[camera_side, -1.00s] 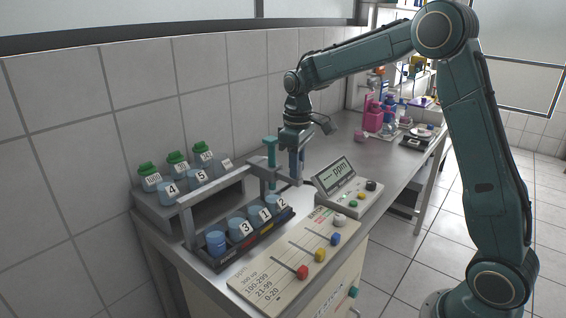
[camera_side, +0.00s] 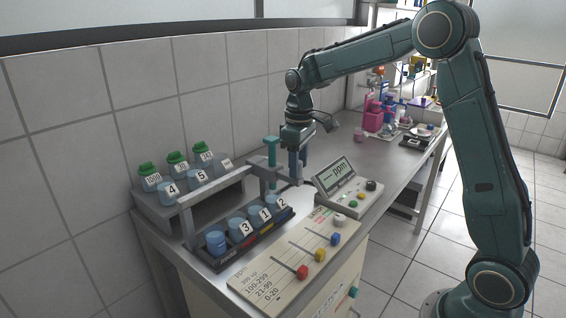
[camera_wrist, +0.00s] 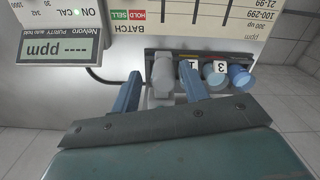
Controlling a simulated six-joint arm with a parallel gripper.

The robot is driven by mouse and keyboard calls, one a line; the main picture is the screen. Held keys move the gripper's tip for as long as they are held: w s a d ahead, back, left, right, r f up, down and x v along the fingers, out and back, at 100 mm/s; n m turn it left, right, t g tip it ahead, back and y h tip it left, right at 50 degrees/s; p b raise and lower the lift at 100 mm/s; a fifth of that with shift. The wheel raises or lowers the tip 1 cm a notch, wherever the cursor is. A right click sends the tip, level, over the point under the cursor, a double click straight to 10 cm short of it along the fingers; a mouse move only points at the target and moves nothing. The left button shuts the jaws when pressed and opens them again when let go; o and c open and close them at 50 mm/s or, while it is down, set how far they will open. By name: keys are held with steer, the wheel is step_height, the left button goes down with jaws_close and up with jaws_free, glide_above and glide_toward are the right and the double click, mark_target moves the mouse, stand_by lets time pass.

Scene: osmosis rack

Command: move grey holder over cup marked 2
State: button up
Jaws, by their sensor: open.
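The grey holder (camera_wrist: 163,75) is a pale grey block in the wrist view, in line with the gap between my two blue fingers. My gripper (camera_wrist: 160,88) is open, with a finger on each side of it; I cannot tell whether either touches it. The cup marked 2 (camera_side: 276,203) stands at the right end of the dark rack (camera_side: 225,256). In the wrist view the holder seems to hide it.
Cups 1 (camera_side: 258,216) and 3 (camera_side: 239,228) stand in the same rack. A grey bar frame (camera_side: 218,187) spans behind it. A purity meter (camera_side: 350,190) stands to the right, a slider panel (camera_side: 293,256) in front. Green-capped bottles (camera_side: 178,163) stand behind.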

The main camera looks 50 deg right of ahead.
step_height(320, 180, up, 14)
steer(key=shift+f, duration=0.2)
stand_by(0.4)
steer(key=shift+s, duration=0.1)
steer(key=s+a+r+m+t, duration=0.1)
steer(key=s+a, duration=0.2)
steer(key=s, duration=0.4)
steer(key=s+a+r+m+t, duration=0.1)
steer(key=s+a+t, duration=0.15)
steer(key=s, duration=0.55)
steer(key=s+a+f+t, duration=0.1)
steer(key=s+f, duration=0.2)
steer(key=s, duration=0.3)
steer(key=s+a+f+m+t, duration=0.1)
steer(key=s+a+f, duration=0.1)
steer(key=s+f, duration=0.2)
steer(key=s, duration=0.2)
steer(key=shift+s+f, duration=0.25)
steer(key=shift+s, duration=0.05)
